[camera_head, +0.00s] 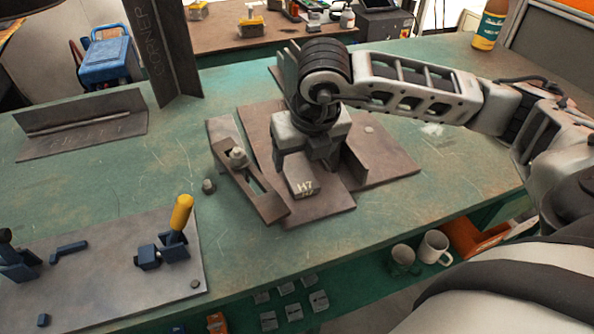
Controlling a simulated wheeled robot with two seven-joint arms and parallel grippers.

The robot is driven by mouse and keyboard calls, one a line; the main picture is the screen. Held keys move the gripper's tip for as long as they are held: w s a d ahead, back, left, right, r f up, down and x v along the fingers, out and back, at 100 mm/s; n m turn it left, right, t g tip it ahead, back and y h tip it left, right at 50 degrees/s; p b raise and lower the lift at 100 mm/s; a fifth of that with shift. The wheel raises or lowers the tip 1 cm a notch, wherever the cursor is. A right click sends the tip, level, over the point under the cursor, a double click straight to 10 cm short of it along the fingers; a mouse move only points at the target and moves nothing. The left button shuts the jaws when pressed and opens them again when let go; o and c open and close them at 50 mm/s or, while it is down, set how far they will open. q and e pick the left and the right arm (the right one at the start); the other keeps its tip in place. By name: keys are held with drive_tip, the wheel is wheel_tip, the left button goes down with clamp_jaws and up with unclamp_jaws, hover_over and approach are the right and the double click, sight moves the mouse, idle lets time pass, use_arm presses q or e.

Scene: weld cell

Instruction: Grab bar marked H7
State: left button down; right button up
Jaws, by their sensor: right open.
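The bar marked H7 (302,188) is a short metal bar with a pale H7 label on its near end. It lies on the brown steel plates (330,207) in the middle of the green table. My right gripper (312,172) is over the bar, pointing down, with its fingers apart on either side of it. The gripper hides the bar's far part. I cannot tell whether the fingers touch the bar. My left gripper does not show.
A slotted clamp strap (262,203) with a bolt stands just left of the bar. An upright plate (354,161) is close on the right. A toggle clamp with a yellow handle (181,212) is at the front left. The green table (400,212) is clear at the front right.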

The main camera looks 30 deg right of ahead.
sight(297, 170)
drive_tip(key=x, duration=0.4)
drive_tip(key=shift+w+a, duration=0.15)
drive_tip(key=shift+a, duration=0.05)
drive_tip(key=c, duration=1.3)
drive_tip(key=shift+r, duration=0.1)
clamp_jaws()
